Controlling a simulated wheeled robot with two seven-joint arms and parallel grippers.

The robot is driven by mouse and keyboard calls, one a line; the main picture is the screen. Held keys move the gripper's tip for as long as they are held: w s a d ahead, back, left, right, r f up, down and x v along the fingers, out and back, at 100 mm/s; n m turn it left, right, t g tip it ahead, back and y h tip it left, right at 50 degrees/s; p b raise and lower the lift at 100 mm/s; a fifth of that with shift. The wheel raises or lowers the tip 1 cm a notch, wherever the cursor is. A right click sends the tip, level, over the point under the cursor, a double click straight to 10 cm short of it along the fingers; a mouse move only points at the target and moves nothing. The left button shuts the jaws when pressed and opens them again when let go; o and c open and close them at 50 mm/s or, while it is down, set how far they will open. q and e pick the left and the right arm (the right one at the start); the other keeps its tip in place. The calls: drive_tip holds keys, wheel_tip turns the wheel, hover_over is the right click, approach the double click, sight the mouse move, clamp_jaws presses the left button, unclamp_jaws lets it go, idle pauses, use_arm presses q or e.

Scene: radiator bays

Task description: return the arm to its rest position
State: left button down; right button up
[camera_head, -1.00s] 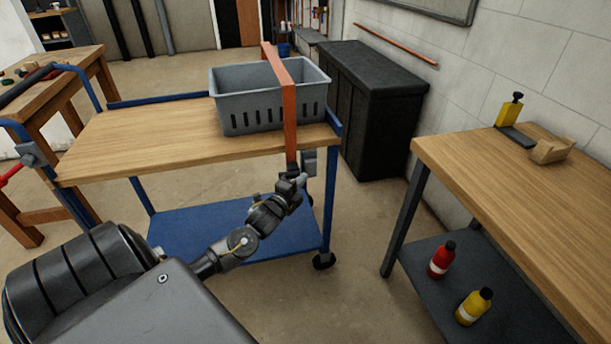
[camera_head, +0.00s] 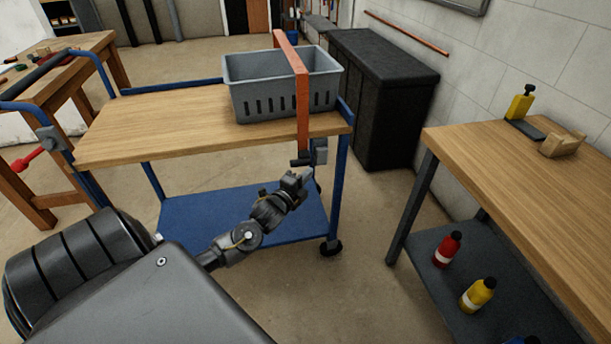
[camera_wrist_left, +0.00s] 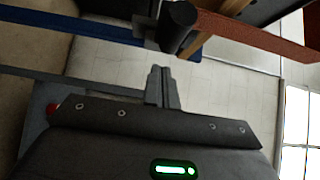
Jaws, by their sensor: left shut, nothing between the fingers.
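My left gripper (camera_head: 309,181) is at the end of the arm reaching in from the lower left, near the cart's front right corner. It is just below the lower end of an orange strap (camera_head: 302,105). In the left wrist view its fingers (camera_wrist_left: 161,86) are together and empty. The strap also shows there (camera_wrist_left: 255,36), beside a dark cylinder (camera_wrist_left: 178,26), with a gap to the fingertips. The strap passes over a grey crate (camera_head: 255,97) on the wooden cart top (camera_head: 150,125). My right gripper is not in view.
The blue cart's lower shelf (camera_head: 245,222) lies behind my arm. A workbench (camera_head: 510,165) stands on the right, with a red bottle (camera_head: 447,250) and a yellow bottle (camera_head: 477,296) on its lower shelf. A black cabinet (camera_head: 385,100) stands behind. Floor between cart and workbench is clear.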

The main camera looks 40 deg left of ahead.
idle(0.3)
